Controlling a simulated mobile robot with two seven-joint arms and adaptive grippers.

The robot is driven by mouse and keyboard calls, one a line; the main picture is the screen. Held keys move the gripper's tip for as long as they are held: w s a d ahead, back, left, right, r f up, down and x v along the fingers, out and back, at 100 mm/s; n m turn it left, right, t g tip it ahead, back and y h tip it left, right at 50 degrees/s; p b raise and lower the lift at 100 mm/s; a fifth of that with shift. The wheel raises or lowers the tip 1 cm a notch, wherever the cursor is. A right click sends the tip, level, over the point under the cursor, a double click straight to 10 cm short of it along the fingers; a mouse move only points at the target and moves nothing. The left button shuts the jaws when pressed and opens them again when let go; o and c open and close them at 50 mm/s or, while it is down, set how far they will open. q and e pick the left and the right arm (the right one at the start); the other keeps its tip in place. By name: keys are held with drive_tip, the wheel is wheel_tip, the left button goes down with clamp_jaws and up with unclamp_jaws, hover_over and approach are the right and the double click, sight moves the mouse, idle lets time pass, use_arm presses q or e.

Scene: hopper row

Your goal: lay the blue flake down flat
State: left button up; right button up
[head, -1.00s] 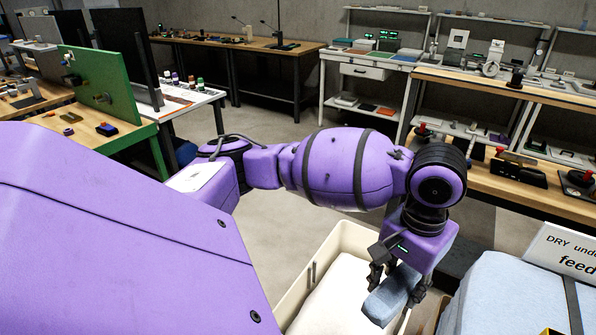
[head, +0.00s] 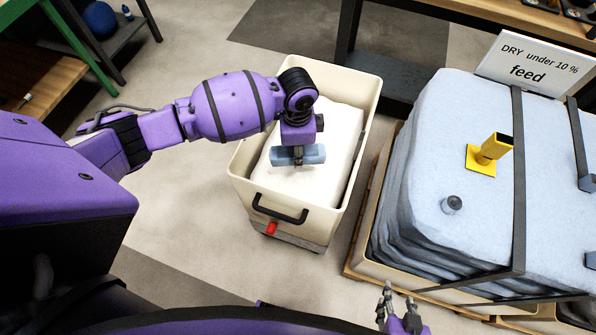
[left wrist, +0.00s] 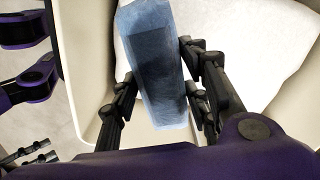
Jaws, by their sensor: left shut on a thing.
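The blue flake (head: 315,154) is a pale blue block, longer than it is wide. My left gripper (head: 298,158) is shut across its middle and holds it over the cream bin (head: 240,158). The flake lies crosswise and looks roughly level in the head view. In the left wrist view the flake (left wrist: 152,50) sits between the black fingers, with the white surface (left wrist: 225,25) inside the bin behind it. I cannot tell whether the flake touches that white surface. My right gripper (head: 397,308) is low at the front, empty, with its fingers apart.
A large strapped blue bale (head: 420,160) stands on a pallet to the right. A yellow post (head: 492,148), a grey knob (head: 452,204) and a feed sign (head: 536,64) are on or by it. The bin has a black handle (head: 280,212). Open floor lies left of the bin.

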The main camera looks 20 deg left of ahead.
use_arm(q)
hover_over(297, 174)
wheel_tip(297, 174, down, 7)
drive_tip(key=shift+d+f+b, duration=0.1)
drive_tip(key=shift+b, duration=0.3)
drive_tip(key=shift+f, duration=1.55)
use_arm(e)
drive_tip(key=shift+s+a+f, duration=0.1)
drive_tip(key=shift+s+f, duration=0.1)
drive_tip(key=shift+f, duration=0.55)
use_arm(q)
drive_tip(key=shift+f, duration=0.1)
drive_tip(key=o, duration=1.1)
drive_tip(key=shift+c, duration=0.2)
drive_tip(key=shift+o, duration=0.5)
use_arm(e)
drive_tip(key=shift+s+f, duration=0.1)
drive_tip(key=shift+s, duration=0.25)
